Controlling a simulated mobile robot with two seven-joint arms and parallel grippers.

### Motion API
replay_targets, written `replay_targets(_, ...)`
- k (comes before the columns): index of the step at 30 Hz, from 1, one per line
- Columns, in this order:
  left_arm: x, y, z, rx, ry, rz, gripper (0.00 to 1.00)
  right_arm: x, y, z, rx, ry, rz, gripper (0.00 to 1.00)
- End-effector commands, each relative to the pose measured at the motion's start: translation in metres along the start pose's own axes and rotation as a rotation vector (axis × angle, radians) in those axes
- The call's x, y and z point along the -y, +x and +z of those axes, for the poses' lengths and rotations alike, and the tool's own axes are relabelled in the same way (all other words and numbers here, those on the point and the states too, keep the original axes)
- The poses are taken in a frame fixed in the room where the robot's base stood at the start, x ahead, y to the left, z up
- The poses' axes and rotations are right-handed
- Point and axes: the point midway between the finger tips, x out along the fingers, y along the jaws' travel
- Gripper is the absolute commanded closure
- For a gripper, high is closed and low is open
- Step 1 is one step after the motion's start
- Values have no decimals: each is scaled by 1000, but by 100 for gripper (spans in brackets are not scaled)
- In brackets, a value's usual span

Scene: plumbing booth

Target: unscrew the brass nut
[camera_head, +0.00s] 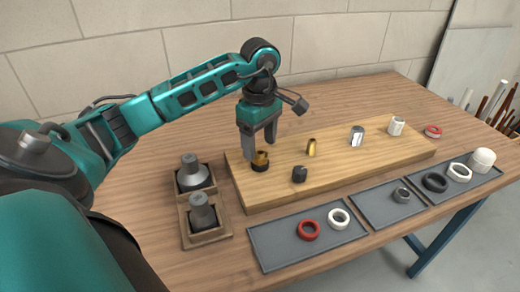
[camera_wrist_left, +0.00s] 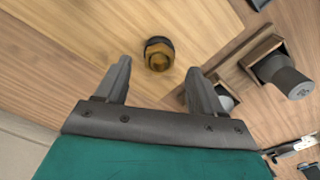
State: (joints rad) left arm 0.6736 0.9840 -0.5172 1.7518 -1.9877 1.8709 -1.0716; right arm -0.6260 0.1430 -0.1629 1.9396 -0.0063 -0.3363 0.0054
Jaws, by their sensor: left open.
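The brass nut (camera_head: 262,157) sits on a dark threaded fitting at the left end of the wooden board (camera_head: 330,172). In the left wrist view the nut (camera_wrist_left: 158,60) shows as a golden hexagon with a dark rim behind it. My left gripper (camera_head: 260,150) is open and points down over it. In the left wrist view the fingertips (camera_wrist_left: 158,68) lie on either side of the nut, with clear gaps. I cannot tell how far the tips are above it. My right gripper is not in view.
Other fittings stand on the board: a dark one (camera_head: 299,174), a brass one (camera_head: 311,147), a chrome one (camera_head: 357,136) and a white one (camera_head: 396,126). Two grey parts in wooden holders (camera_head: 207,236) stand at left. Grey trays (camera_head: 275,250) with rings lie in front.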

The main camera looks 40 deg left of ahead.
Motion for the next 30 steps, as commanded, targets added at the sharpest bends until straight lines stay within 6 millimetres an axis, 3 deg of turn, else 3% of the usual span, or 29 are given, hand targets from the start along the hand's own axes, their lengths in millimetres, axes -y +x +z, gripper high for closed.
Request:
replay_targets(6, 0, 24, 0, 1, -2, -1, 32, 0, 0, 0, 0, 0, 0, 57)
replay_targets(17, 0, 28, 0, 1, -1, 1, 32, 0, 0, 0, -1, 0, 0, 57)
replay_targets(30, 0, 28, 0, 0, -1, 1, 73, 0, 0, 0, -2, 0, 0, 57)
